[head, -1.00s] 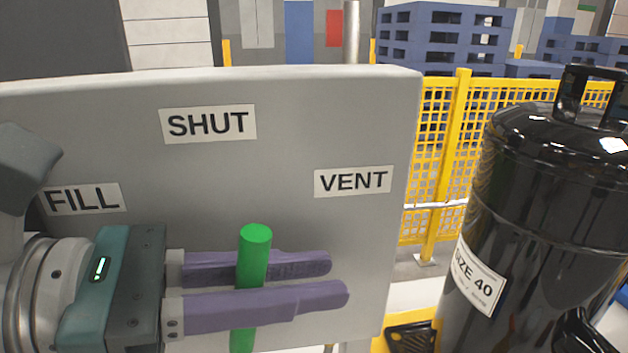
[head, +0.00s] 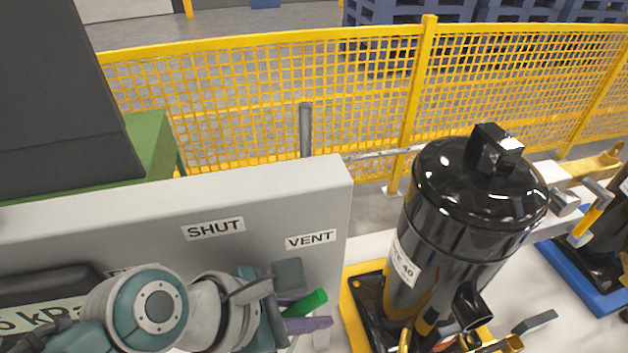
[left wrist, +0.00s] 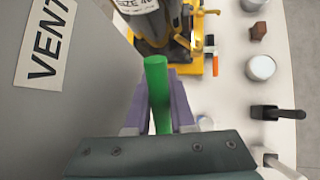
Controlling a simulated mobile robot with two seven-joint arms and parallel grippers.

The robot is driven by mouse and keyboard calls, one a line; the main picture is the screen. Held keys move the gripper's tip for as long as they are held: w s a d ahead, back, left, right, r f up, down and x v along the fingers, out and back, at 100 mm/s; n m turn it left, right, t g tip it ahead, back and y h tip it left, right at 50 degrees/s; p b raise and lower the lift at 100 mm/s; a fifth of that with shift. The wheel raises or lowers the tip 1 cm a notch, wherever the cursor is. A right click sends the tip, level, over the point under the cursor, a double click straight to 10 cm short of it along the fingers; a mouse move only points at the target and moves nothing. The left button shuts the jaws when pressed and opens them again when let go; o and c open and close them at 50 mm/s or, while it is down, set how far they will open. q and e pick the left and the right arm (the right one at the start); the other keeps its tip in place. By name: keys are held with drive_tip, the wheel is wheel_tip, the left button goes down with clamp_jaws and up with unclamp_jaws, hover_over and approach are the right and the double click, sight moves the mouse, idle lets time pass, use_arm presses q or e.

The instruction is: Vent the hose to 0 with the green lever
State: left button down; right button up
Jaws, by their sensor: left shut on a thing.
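The green lever (head: 305,303) sticks out in front of the grey panel (head: 265,200), below the VENT label (head: 311,240), and leans up and to the right. The SHUT label (head: 213,229) is to its left. My left gripper (head: 307,325) is shut on the lever, with its purple fingers on either side. In the left wrist view, the lever (left wrist: 157,90) stands between the fingers beside the VENT label (left wrist: 46,40). A display (head: 40,318) ending in "kPa" is partly hidden by my left arm, so its full reading cannot be told. My right gripper is out of view.
A black tank (head: 460,215) stands on a yellow base (head: 352,300) right of the panel. A yellow mesh fence (head: 260,95) runs behind. In the left wrist view, a white surface (left wrist: 235,110) holds several small items.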

sight(291, 314)
use_arm(q)
drive_tip(key=shift+f, duration=0.15)
drive_tip(key=c, duration=1)
unclamp_jaws()
drive_tip(key=shift+d, duration=0.1)
drive_tip(key=shift+c, duration=0.2)
drive_tip(key=p+v, duration=0.3)
drive_tip(key=v, duration=0.7)
